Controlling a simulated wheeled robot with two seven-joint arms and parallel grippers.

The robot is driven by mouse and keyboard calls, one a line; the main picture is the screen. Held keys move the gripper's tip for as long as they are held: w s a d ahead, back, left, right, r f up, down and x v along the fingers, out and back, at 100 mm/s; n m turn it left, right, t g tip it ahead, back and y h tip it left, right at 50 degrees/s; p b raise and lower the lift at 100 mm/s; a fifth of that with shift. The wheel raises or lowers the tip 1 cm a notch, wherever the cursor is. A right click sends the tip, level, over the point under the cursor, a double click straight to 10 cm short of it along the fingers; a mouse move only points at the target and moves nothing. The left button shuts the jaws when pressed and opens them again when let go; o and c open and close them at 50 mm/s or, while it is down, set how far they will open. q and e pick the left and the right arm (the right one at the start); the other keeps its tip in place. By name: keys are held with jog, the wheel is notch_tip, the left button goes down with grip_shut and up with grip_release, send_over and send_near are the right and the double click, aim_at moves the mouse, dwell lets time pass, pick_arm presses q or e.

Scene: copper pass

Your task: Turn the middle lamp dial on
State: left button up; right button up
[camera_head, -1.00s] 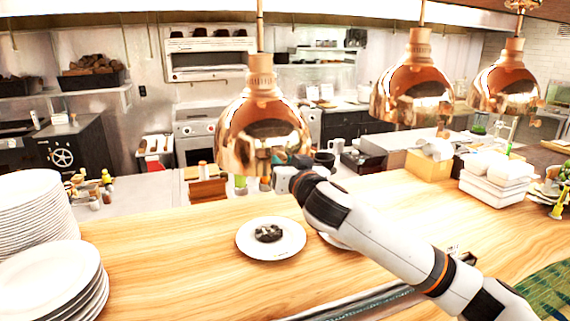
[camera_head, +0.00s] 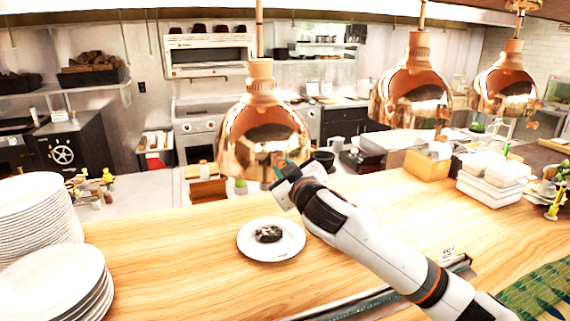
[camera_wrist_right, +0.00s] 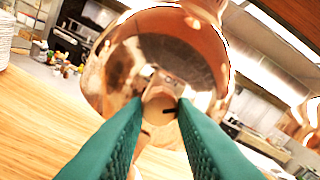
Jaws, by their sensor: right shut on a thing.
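Three copper heat lamps hang over the wooden counter in the head view: a near one on the left (camera_head: 262,112), a middle one (camera_head: 413,95) and a right one (camera_head: 505,90). My right gripper (camera_head: 283,168) is at the lower right front of the left-hand lamp. In the right wrist view, that lamp's round copper shade (camera_wrist_right: 205,65) fills the middle. The two green fingers of my right gripper (camera_wrist_right: 154,106) are shut on a small copper dial (camera_wrist_right: 156,112) with a dark mark at its side. The fingers partly hide the dial. My left gripper is not in view.
A white plate (camera_head: 250,248) with dark food stands on the wooden counter (camera_head: 175,245) below the left-hand lamp. Plate stacks (camera_head: 38,215) stand at the left. White containers (camera_head: 490,185) stand at the right. The middle counter is mostly clear.

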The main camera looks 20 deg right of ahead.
jog(key=n+p, duration=0.3)
jog(key=n, duration=0.3)
jog(key=shift+r+p, duration=0.15)
jog(key=shift+p, duration=0.15)
jog(key=shift+n+p, duration=1.05)
jog(key=shift+n, duration=0.95)
jog(key=o, duration=1)
jog(key=s+b, duration=0.1)
jog(key=s, duration=0.3)
jog(key=s+b, duration=0.1)
jog(key=s, duration=0.3)
jog(key=s+b, duration=0.2)
jog(key=s, duration=0.2)
jog(key=shift+d, duration=0.25)
